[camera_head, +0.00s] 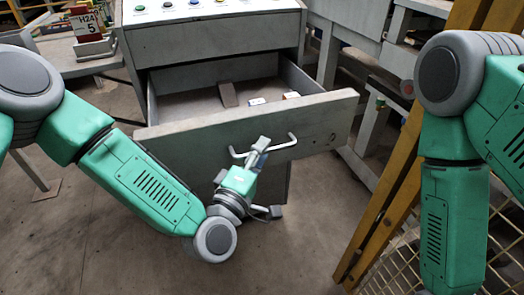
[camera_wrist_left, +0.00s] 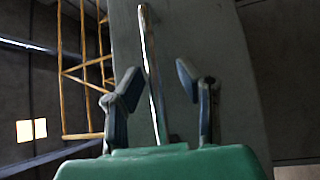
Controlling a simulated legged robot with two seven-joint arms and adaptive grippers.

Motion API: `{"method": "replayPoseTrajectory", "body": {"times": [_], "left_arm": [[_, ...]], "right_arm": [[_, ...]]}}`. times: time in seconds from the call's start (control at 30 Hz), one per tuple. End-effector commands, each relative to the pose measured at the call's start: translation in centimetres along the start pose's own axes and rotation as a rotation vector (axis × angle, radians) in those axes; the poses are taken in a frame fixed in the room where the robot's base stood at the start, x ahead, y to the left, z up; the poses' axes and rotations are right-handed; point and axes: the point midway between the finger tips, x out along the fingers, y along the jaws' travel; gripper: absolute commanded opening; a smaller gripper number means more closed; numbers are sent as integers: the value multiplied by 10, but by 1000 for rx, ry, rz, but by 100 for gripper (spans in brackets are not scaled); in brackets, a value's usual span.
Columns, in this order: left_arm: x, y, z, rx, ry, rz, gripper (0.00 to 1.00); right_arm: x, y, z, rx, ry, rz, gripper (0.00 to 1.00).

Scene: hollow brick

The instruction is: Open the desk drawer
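The desk drawer (camera_head: 180,142) is pulled out of the grey desk (camera_head: 215,38), and its inside shows. Its metal bar handle (camera_head: 284,146) is on the drawer front. My left gripper (camera_head: 266,178) is at the handle, in front of the drawer. In the left wrist view, the left gripper's two fingers (camera_wrist_left: 158,82) are apart, with the handle bar (camera_wrist_left: 152,75) running between them. Whether a finger touches the bar is unclear. My right arm comes in at the right, but its gripper is out of view.
Small items lie in the drawer, including a brown block (camera_head: 228,94) and a white box (camera_head: 257,101). Buttons (camera_head: 193,3) line the desk top. A yellow frame with mesh (camera_head: 395,200) stands at the right. Floor in front is clear.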

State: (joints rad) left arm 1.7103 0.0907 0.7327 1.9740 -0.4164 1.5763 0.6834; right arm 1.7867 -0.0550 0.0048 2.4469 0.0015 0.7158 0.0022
Motion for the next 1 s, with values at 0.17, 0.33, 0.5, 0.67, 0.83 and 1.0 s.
{"method": "replayPoseTrajectory", "body": {"times": [0.17, 0.33, 0.5, 0.67, 0.83, 1.0], "left_arm": [[-26, -1, 0, -3, -2, -4, 31], [-63, -2, 0, -3, -2, -8, 31], [-95, -4, 0, -2, -1, -8, 31], [-111, -4, 0, 0, -1, -8, 31], [-116, -3, 0, 0, -1, -6, 31], [-116, -3, 0, 0, -1, -6, 31]], "right_arm": [[0, 0, 0, 0, 1, 0, 40], [0, 0, 0, 0, 1, 0, 40], [0, 0, 0, 0, 1, 0, 40], [0, 0, 0, 0, 1, 0, 40], [0, 0, 0, 0, 1, 0, 40], [0, 0, -1, 0, -1, 0, 40]]}}
